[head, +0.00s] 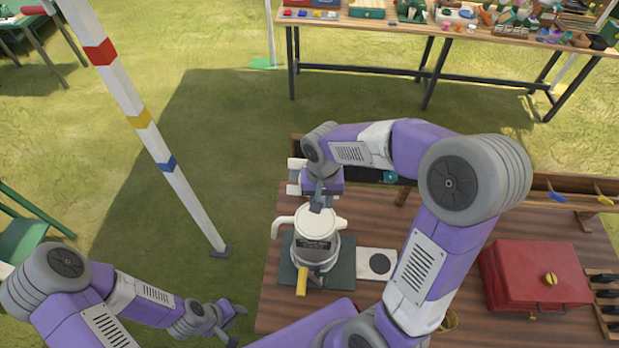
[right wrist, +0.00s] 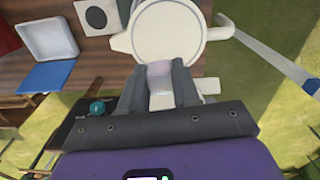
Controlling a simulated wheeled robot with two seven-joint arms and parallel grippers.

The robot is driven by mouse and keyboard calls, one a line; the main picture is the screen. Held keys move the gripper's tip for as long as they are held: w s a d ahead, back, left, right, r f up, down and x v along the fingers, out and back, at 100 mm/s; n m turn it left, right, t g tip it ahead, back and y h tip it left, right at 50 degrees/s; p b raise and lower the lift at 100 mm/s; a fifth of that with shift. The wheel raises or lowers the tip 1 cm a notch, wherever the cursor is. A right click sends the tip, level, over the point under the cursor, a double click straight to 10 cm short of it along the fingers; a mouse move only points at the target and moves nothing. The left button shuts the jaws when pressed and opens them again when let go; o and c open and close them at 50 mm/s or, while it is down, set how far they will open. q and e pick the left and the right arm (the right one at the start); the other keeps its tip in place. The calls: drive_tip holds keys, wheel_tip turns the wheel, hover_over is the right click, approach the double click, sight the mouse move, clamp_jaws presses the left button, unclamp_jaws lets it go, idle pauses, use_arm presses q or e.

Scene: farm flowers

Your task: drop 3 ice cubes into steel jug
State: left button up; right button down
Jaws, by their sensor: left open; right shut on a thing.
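My right gripper (head: 320,205) is at the rear edge of the top. In the right wrist view its fingers (right wrist: 167,75) are shut on a small pale block (right wrist: 159,70), which looks like an ice cube; its edges are partly hidden by the fingers. I cannot tell its height above the jug. My left gripper (head: 226,318) is open and empty, off the table's left side.
A white card with a black disc (head: 378,264) lies right of the jug. A red box (head: 535,276) stands at the table's right. A white tray (right wrist: 47,40) with a blue panel (right wrist: 48,77) shows in the wrist view. A striped post (head: 150,130) rises left of the table.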

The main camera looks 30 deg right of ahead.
sight(306, 238)
drive_tip(key=shift+s+f, duration=0.1)
drive_tip(key=shift+s, duration=0.1)
drive_tip(key=shift+s+f+b, duration=0.55)
drive_tip(key=shift+f+b, duration=0.1)
drive_tip(key=shift+b, duration=0.1)
use_arm(q)
drive_tip(key=f+b, duration=0.1)
drive_tip(key=f, duration=0.1)
drive_tip(key=s+f+b, duration=0.1)
drive_tip(key=f+b, duration=0.1)
drive_tip(key=shift+f, duration=0.15)
use_arm(e)
drive_tip(key=f, duration=0.4)
drive_tip(key=shift+w+f, duration=0.1)
drive_tip(key=shift+w, duration=0.1)
use_arm(q)
drive_tip(key=shift+w, duration=0.1)
use_arm(e)
drive_tip(key=c, duration=0.7)
unclamp_jaws()
drive_tip(key=shift+c, duration=0.2)
